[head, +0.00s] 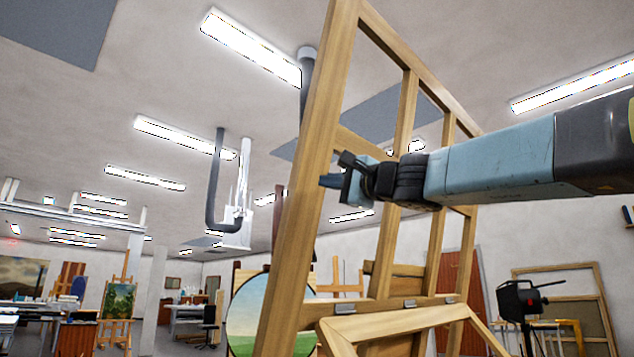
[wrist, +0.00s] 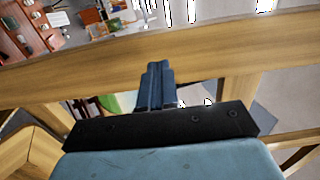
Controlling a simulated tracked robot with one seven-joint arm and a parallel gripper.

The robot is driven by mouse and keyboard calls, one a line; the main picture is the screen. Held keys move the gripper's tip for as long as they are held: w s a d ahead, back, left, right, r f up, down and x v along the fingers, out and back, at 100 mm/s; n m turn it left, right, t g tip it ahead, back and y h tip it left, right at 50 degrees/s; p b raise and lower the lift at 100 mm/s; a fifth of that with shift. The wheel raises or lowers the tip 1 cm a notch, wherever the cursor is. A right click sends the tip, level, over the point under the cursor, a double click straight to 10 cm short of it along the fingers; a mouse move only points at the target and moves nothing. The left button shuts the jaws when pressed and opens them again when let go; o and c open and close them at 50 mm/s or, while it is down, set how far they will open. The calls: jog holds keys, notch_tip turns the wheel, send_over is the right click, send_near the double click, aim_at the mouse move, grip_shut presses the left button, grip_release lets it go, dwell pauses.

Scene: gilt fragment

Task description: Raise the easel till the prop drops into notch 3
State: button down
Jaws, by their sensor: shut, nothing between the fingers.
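The wooden easel (head: 314,165) stands tilted, its frame of rails and uprights filling the middle of the head view. My gripper (head: 332,181) is shut and empty, its fingertips at the inner side of the easel's near left rail. In the wrist view my gripper's blue fingers (wrist: 155,70) are together, and their tips reach the easel's long wooden rail (wrist: 200,52). I cannot tell for sure whether they touch it. A lower wooden frame (head: 395,322) with small metal fittings above it crosses the easel's bottom. I cannot make out the prop or its notches.
A round landscape painting (head: 262,312) stands behind the easel at lower left. A black studio lamp (head: 518,300) and an empty wooden frame (head: 590,290) stand at right. A grey duct arm (head: 214,190) hangs from the ceiling. Smaller easels and tables are far left.

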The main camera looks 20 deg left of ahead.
aim_at(306, 181)
jog(key=shift+x, duration=2.55)
